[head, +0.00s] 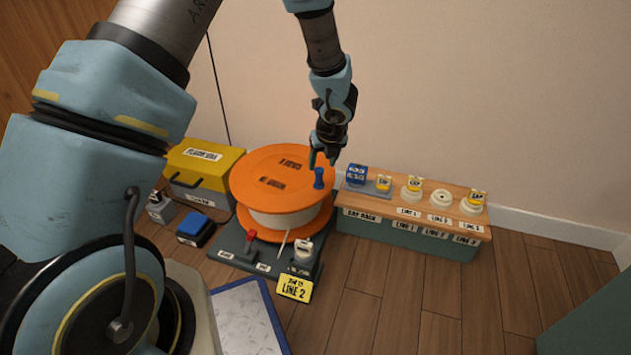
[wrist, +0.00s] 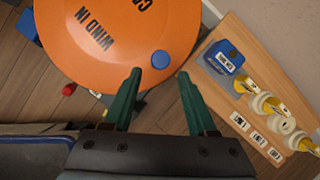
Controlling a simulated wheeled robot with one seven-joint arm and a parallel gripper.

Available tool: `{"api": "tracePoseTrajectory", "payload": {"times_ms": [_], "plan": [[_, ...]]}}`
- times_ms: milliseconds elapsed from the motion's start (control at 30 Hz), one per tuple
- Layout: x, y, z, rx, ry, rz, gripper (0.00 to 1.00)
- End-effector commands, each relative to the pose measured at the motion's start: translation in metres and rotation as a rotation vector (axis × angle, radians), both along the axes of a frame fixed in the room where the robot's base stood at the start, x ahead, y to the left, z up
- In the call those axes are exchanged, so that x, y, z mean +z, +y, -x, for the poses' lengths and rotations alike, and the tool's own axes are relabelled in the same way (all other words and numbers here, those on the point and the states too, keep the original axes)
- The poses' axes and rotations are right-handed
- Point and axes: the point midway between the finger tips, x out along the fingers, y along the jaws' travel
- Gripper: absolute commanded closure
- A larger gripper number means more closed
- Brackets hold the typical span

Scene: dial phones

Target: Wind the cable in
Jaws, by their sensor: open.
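The cable drum has an orange top disc (head: 280,172) with dark lettering and a white cable-wound core (head: 285,218). In the wrist view the disc (wrist: 110,40) reads "WIND IN". A blue crank knob (head: 319,178) stands upright near the disc's right edge. My gripper (head: 322,160) is just above and beside this knob. In the wrist view my gripper (wrist: 158,78) has its two green fingers spread apart, with the blue knob (wrist: 160,60) beyond and between their tips. It holds nothing. A white cable end (head: 285,240) runs down from the drum toward the grey base.
The grey base (head: 262,258) carries a red lever (head: 250,240) and a pale plug-like part (head: 303,252), with a yellow "LINE 2" sign (head: 294,288) in front. A wooden-topped cap rack (head: 415,212) stands close on the right. A yellow-lidded box (head: 203,163) stands left.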

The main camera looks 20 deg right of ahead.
Motion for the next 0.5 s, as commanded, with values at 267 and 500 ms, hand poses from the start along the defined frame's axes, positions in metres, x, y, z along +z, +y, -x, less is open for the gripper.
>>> {"api": "tracePoseTrajectory", "payload": {"times_ms": [267, 500], "plan": [[-0.053, -0.002, -0.020, 0.003, 0.001, 0.000, 0.42], [-0.073, -0.003, -0.030, 0.003, 0.000, 0.000, 0.42]]}}
